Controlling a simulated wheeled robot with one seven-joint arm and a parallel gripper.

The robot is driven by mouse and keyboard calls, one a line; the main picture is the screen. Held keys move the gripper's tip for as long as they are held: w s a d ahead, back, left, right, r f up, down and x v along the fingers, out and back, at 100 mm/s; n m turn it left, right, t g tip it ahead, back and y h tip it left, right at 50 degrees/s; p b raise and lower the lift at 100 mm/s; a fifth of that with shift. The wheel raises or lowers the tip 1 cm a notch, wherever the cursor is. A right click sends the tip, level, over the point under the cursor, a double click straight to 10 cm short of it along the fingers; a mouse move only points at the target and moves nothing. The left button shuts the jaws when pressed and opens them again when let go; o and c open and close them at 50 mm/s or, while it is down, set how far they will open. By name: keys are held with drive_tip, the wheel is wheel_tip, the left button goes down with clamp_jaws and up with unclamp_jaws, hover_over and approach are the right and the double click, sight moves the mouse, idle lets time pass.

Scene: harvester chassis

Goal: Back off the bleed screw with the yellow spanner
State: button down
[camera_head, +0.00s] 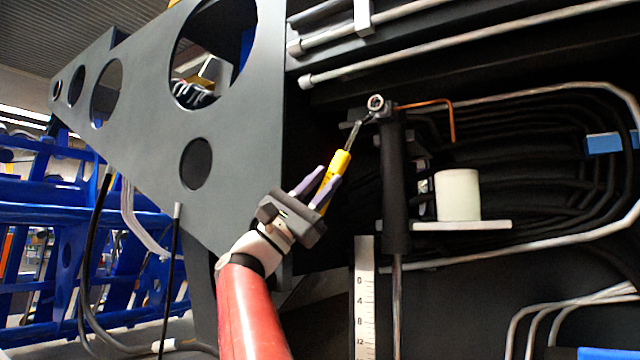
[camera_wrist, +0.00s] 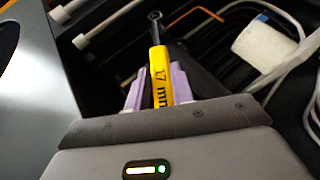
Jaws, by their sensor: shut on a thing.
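My gripper (camera_head: 318,187) is shut on the yellow spanner (camera_head: 339,164), holding it by its yellow handle between two pale purple fingers. In the wrist view the spanner (camera_wrist: 158,75) shows "17 mm" lettering on its handle. Its dark shaft points up and away to a small ring end (camera_wrist: 154,16). In the head view the shaft reaches up toward a round metal fitting (camera_head: 376,103) at the top of a black upright cylinder (camera_head: 396,185). This looks like the bleed screw's place. I cannot tell whether the ring sits on the screw.
A grey plate with round holes (camera_head: 230,140) stands close left of my gripper. A thin copper-coloured pipe (camera_head: 452,120) leaves the fitting to the right. A white cup (camera_head: 457,195) stands on a small shelf (camera_head: 490,226). Metal pipes (camera_head: 470,40) run above; a ruled scale (camera_head: 365,300) hangs below.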

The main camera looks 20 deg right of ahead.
drive_tip(key=shift+w+d+p, duration=0.3)
drive_tip(key=shift+w+d, duration=0.3)
drive_tip(key=shift+d, duration=0.15)
drive_tip(key=shift+f, duration=0.1)
